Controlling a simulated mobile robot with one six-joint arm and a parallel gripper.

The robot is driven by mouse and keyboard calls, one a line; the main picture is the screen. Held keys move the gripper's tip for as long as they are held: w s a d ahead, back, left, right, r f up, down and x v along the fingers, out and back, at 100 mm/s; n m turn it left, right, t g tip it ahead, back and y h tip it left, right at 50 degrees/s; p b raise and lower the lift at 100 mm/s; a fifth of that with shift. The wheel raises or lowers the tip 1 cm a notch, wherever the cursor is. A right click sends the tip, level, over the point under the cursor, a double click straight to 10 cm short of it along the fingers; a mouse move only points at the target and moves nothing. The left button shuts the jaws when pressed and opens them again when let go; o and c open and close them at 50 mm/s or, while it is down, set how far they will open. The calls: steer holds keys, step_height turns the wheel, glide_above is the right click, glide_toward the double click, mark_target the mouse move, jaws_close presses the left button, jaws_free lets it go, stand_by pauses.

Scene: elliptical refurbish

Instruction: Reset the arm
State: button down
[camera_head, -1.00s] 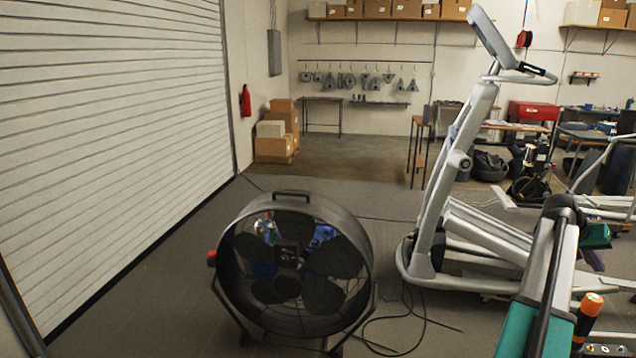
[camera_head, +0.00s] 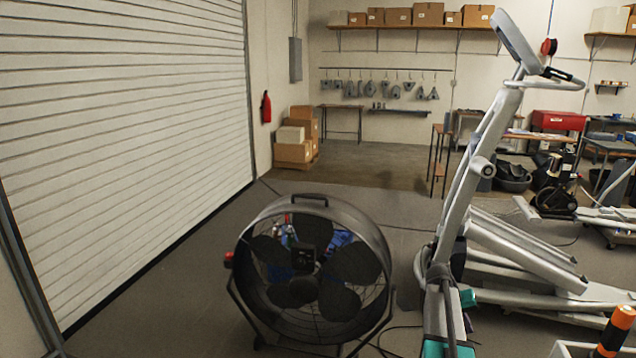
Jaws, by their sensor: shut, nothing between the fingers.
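Part of my arm, grey and black with teal pieces (camera_head: 447,322), rises from the bottom edge, right of centre, in the head view. It overlaps the lower front of a grey elliptical machine (camera_head: 470,190). I cannot make out my gripper or its fingers in this view. I cannot tell whether my arm touches the machine.
A large black drum fan (camera_head: 310,270) stands just left of my arm, with a cable on the floor beside it. An orange-and-black object (camera_head: 615,330) is at the lower right. A white roller door (camera_head: 120,150) fills the left. Open floor (camera_head: 370,170) lies behind the fan.

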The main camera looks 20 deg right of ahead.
steer(key=s+a+f+n+g+y+b, duration=0.1)
steer(key=s+a+f+n, duration=0.15)
steer(key=a+f, duration=1.2)
steer(key=s+a+f+n+y+b, duration=0.1)
steer(key=a+f+n+y, duration=0.15)
steer(key=a+f, duration=1.2)
steer(key=s+a+f+n+g+y+b, duration=0.1)
steer(key=s+a+f, duration=0.2)
steer(key=s+a, duration=0.9)
steer(key=s+a+f+n+g+y+b, duration=0.1)
steer(key=s+a+f, duration=0.3)
steer(key=s+a, duration=0.9)
steer(key=shift+a+g+y, duration=0.3)
steer(key=shift+g+y, duration=0.15)
steer(key=shift+g, duration=0.25)
steer(key=shift+d, duration=0.1)
